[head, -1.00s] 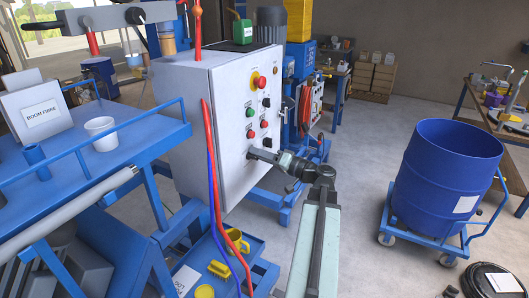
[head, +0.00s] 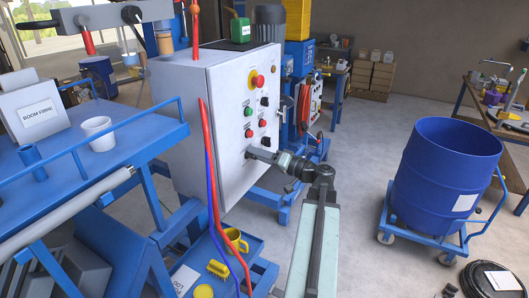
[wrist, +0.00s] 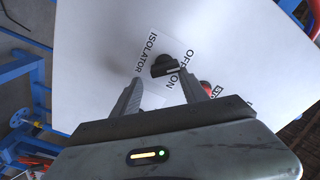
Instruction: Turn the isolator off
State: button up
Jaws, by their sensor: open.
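The isolator knob (wrist: 165,66) is a black rotary switch on the white cabinet face, with ISOLATOR and OFF/ON lettering around it in the wrist view. Which mark it points to is too small to tell for sure. My gripper (wrist: 163,88) is open, its two fingers to either side just short of the knob, with no clear contact.
A red emergency stop (head: 258,82) and several buttons and black knobs sit above my gripper on the panel. Red and blue hoses (head: 212,170) hang along the cabinet's left edge. A blue drum (head: 450,175) on a trolley stands right, with clear floor between.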

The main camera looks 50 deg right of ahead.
jog(key=shift+s+a+f+n+y, duration=0.15)
jog(key=shift+a+f+n, duration=0.1)
jog(key=shift+a, duration=0.2)
jog(key=shift+a+f+n+y, duration=0.15)
jog(key=shift+a+f, duration=0.05)
jog(key=shift+a, duration=0.25)
jog(key=d+v, duration=0.1)
jog(key=v, duration=0.7)
jog(key=shift+w+d+r+m, duration=0.2)
jog(key=shift+w+r+m, duration=0.1)
jog(key=shift+r, duration=0.1)
jog(key=shift+s, duration=0.15)
